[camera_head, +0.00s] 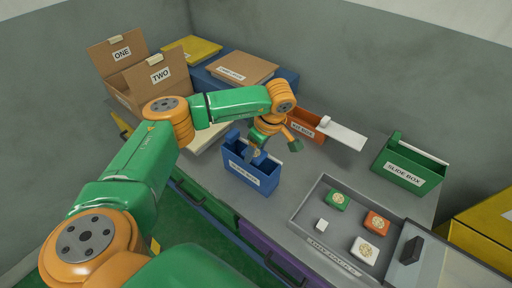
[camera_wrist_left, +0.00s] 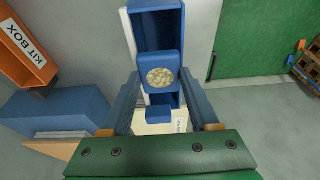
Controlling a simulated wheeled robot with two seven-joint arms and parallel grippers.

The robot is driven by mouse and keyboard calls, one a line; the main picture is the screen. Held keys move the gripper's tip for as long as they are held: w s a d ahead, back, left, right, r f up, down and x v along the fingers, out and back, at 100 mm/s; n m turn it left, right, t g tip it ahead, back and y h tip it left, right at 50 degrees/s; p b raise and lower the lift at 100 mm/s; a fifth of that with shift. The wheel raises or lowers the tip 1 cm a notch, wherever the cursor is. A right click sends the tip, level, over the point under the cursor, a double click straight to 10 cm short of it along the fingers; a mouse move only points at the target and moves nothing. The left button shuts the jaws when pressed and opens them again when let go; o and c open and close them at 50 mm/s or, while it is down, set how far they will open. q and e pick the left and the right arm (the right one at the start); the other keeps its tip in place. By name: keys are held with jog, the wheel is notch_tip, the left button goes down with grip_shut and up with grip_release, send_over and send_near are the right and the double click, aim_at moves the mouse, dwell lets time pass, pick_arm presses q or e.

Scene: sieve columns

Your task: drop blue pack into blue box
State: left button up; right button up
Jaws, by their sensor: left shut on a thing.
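The blue box (camera_head: 250,172) stands open on the grey table, with a white label on its front. It also shows in the left wrist view (camera_wrist_left: 157,28), at the top middle. My left gripper (camera_head: 268,146) is over the box. In the left wrist view my left gripper (camera_wrist_left: 161,88) is shut on the blue pack (camera_wrist_left: 163,61), which has a round pale emblem. The pack overlaps the box in that view; its exact height above the box is hard to tell. In the head view the gripper partly hides the pack. My right gripper is not in view.
A grey tray (camera_head: 297,222) at the front right holds a green pack (camera_head: 337,201), an orange pack (camera_head: 377,223), a white pack (camera_head: 364,251) and a small white block (camera_head: 321,225). A green slide box (camera_head: 408,172), an orange kit box (camera_head: 305,124) and a cardboard box (camera_head: 158,76) stand around.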

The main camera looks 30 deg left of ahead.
pick_arm(q)
jog(key=shift+f, duration=0.1)
jog(key=o, duration=1.4)
jog(key=b+v, duration=0.1)
jog(key=v, duration=0.6)
